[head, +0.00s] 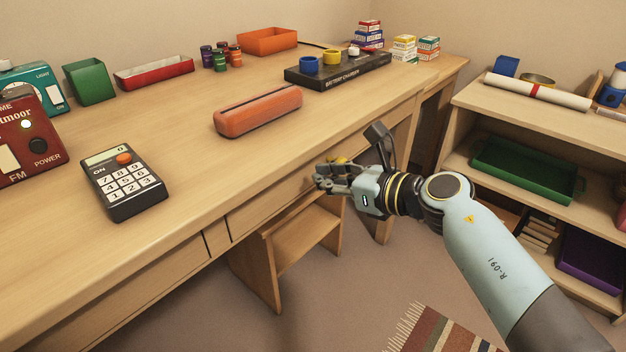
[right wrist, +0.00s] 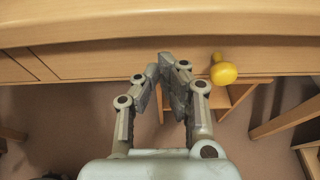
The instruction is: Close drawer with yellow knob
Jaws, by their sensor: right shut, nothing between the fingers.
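The yellow knob (head: 339,160) shows just past my right gripper's fingers in the head view. In the right wrist view the yellow knob (right wrist: 223,71) stands out from the wooden drawer front (right wrist: 100,65), under the desk edge. The drawer front (head: 264,207) looks close to flush with the desk; I cannot tell whether a small gap stays open. My right gripper (head: 322,178) is shut and empty. In the right wrist view its fingertips (right wrist: 168,64) are at the drawer front, left of the knob and apart from it; contact with the front is unclear. My left gripper is out of view.
A wooden stool (head: 295,240) stands under the desk, below the drawer. The desk top (head: 190,135) holds a calculator (head: 124,183), an orange case (head: 258,110) and a battery charger (head: 338,70). A shelf (head: 520,115) stands at the right. A striped rug (head: 445,332) lies on the floor.

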